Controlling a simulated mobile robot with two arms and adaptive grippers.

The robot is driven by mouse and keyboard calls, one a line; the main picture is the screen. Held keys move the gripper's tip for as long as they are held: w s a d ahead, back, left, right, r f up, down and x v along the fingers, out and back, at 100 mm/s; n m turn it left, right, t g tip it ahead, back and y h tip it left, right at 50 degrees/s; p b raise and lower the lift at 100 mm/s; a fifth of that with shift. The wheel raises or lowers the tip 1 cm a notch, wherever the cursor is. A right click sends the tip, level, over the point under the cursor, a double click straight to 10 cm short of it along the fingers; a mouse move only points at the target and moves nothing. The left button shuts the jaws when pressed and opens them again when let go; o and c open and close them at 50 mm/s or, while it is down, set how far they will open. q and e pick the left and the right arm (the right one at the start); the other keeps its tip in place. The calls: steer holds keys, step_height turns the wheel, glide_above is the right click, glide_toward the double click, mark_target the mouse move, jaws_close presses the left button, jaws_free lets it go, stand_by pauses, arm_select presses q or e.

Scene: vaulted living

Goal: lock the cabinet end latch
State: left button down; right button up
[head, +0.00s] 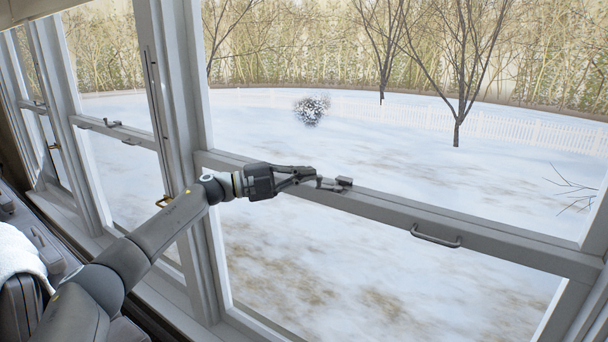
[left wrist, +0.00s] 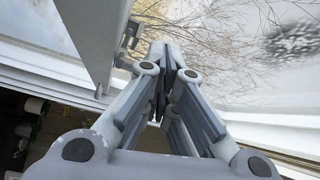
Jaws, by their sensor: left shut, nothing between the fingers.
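A small dark latch (head: 343,182) sits on the top of the middle rail of the large window; no cabinet shows. My left gripper (head: 312,174) is shut and empty, its fingertips just left of the latch. I cannot tell whether they touch it, or whether the latch is locked. In the left wrist view, the closed fingers (left wrist: 165,62) point away from the camera. A small metal fitting (left wrist: 130,36) shows left of the fingertips by the pale frame; I cannot tell whether it is the same latch. My right gripper is not in view.
The window rail (head: 400,212) runs across, with a pull handle (head: 435,237) below at the right. Another latch (head: 112,123) sits on the window further left. A grey sofa (head: 32,300) with a white throw (head: 20,252) stands at lower left.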

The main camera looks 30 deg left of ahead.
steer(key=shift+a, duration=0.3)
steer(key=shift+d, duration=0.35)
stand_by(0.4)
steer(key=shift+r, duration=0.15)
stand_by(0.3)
